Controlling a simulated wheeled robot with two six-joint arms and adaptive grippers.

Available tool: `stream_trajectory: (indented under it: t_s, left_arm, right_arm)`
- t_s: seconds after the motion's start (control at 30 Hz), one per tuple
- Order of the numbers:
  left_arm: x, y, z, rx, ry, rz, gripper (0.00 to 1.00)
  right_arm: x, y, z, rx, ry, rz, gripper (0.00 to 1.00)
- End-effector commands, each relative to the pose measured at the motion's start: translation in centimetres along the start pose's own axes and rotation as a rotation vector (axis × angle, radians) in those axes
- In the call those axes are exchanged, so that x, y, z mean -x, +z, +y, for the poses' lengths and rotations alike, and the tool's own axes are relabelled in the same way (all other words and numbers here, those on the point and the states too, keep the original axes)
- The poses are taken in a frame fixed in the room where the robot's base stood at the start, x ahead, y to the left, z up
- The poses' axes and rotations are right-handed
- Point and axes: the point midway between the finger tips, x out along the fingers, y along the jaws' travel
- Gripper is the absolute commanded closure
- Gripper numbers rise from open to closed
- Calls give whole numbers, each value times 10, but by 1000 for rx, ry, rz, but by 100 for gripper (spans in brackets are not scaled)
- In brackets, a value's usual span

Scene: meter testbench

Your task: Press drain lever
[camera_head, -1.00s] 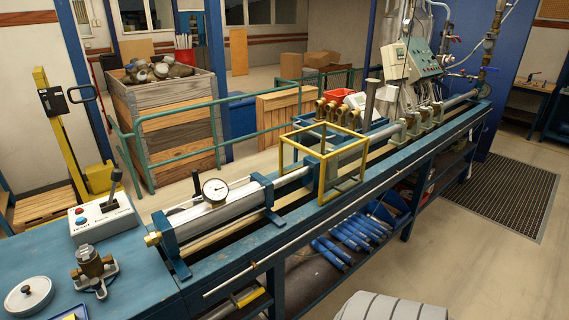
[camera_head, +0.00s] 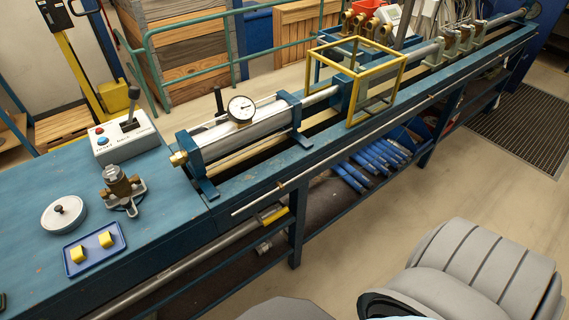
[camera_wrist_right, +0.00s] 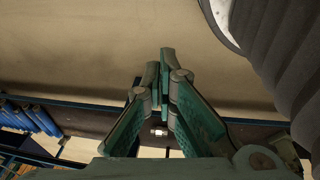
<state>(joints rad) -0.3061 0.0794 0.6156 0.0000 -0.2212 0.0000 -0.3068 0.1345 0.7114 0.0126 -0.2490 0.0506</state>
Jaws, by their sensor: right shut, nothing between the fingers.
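A black lever (camera_head: 132,106) stands up from a white control box (camera_head: 122,139) with red and blue buttons, at the left in the head view. A second, short black handle (camera_head: 219,101) rises beside the round gauge (camera_head: 241,109) on the bench's metal cylinder (camera_head: 238,135). I cannot tell from the frames which of them is the drain lever. My right gripper (camera_wrist_right: 163,82) shows in the right wrist view, its green fingers shut and empty. It is over the floor side of the bench, apart from both levers. My left gripper is in neither view.
A brass valve fitting (camera_head: 121,187), a round lidded disc (camera_head: 64,213) and a blue tray (camera_head: 95,257) with yellow pieces lie on the blue tabletop. A yellow frame (camera_head: 355,77) stands on the long bench. Blue tubes (camera_head: 371,162) lie on its lower shelf.

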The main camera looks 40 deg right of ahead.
Motion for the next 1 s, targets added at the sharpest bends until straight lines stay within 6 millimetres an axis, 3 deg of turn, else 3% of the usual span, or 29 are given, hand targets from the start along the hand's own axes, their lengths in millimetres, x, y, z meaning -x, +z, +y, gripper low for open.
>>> stream_trajectory:
  t_s: [0.03, 0.13, 0.23, 0.3, 0.4, 0.5, 0.6, 0.73, 1.0]
  left_arm:
    - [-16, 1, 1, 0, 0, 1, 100]
    - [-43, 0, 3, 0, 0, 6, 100]
    - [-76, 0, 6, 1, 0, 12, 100]
    - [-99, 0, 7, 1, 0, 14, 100]
    - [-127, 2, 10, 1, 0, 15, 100]
    - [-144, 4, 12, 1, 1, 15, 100]
    - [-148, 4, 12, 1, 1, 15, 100]
    - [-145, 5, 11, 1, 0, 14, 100]
    - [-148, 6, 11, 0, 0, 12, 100]
  right_arm:
    - [-12, -25, 27, -19, 34, 50, 100]
    - [-11, -100, 93, -81, 105, 197, 100]
    - [20, -195, 149, -134, 142, 395, 100]
    - [60, -260, 164, -145, 127, 538, 100]
    - [126, -324, 147, -125, 51, 700, 100]
    - [176, -350, 112, -89, -36, 784, 100]
    - [202, -356, 91, -67, -87, 813, 100]
    - [212, -358, 86, -65, -101, 818, 100]
    - [209, -360, 87, -67, -99, 821, 100]
